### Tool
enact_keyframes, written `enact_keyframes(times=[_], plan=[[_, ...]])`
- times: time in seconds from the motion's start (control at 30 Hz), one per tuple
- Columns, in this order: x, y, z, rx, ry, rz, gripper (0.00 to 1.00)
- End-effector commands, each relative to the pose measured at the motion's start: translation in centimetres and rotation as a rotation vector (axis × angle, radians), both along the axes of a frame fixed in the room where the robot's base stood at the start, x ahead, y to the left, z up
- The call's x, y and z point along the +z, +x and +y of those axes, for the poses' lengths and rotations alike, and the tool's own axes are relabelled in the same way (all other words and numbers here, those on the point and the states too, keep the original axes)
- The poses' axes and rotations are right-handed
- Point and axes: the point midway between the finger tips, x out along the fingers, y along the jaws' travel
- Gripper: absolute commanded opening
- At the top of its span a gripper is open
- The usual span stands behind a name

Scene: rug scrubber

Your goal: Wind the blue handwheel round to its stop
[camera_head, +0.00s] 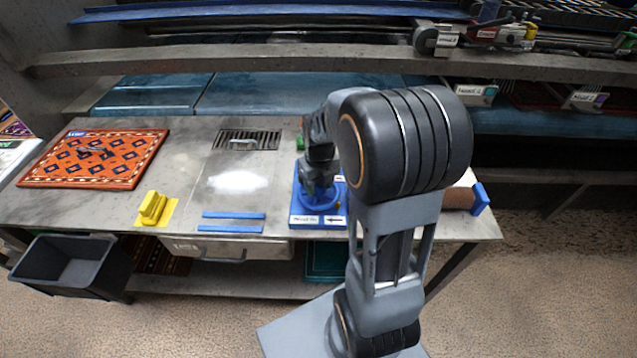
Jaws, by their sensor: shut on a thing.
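The blue handwheel (318,197) lies flat on a blue base plate (301,214) near the front edge of the grey metal table. The plate carries white labels, one with a black arrow pointing left. My gripper (317,190) comes down on the handwheel from above and is shut on it. My arm hides the right part of the plate, and the fingertips are too small to make out exactly.
A yellow block (152,207), two blue strips (233,222) and a white powder patch (238,182) lie left of the wheel. An orange patterned rug (95,158) lies at far left. A dark bin (68,262) stands below. A shelf beam (250,58) crosses behind.

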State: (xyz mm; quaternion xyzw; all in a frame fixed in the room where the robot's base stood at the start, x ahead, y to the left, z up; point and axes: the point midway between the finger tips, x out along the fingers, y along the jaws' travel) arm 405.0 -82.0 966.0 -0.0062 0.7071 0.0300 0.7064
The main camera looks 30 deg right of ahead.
Motion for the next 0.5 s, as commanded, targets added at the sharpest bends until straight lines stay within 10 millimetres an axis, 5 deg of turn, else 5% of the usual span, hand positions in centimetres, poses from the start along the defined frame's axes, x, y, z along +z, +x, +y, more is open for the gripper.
enact_keyframes(times=[0.37,0.4,0.5], plan=[[0.05,0.03,0.00,-0.007,0.001,-0.001,0.20],[0.05,0.03,0.00,-0.007,0.001,-0.001,0.46],[0.05,0.02,0.00,-0.006,0.001,-0.001,0.56]])
